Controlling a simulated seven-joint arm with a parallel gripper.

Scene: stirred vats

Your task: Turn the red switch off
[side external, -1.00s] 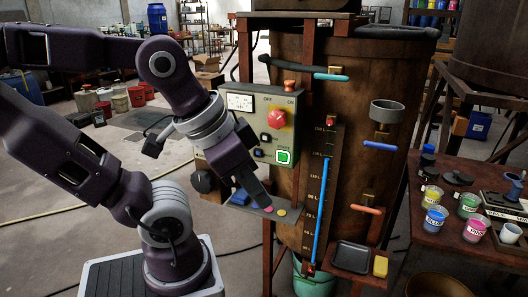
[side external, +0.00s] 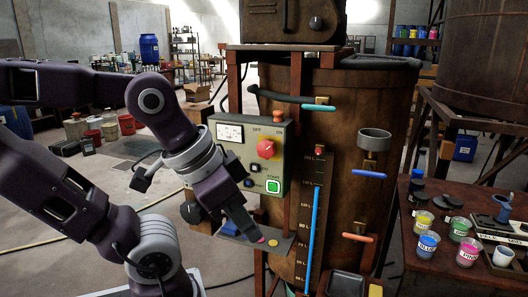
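The red switch (side external: 266,149) is a round red knob on the front of a grey-green control panel (side external: 228,152), with OFF and ON labels above it. I cannot tell clearly which label its white mark points to. My gripper (side external: 256,237) is at the end of the purple arm, pointing down to the right, below and slightly left of the knob and apart from it. It hangs in front of the panel's lower left part, over a small shelf. Its fingers look like one dark block, so their opening does not show.
The panel also carries a gauge (side external: 230,132), a lit green START button (side external: 273,186) and an orange knob (side external: 278,116) on top. A large brown vat (side external: 340,110) with blue and orange handles stands behind. Paint jars (side external: 428,243) stand on a table at right.

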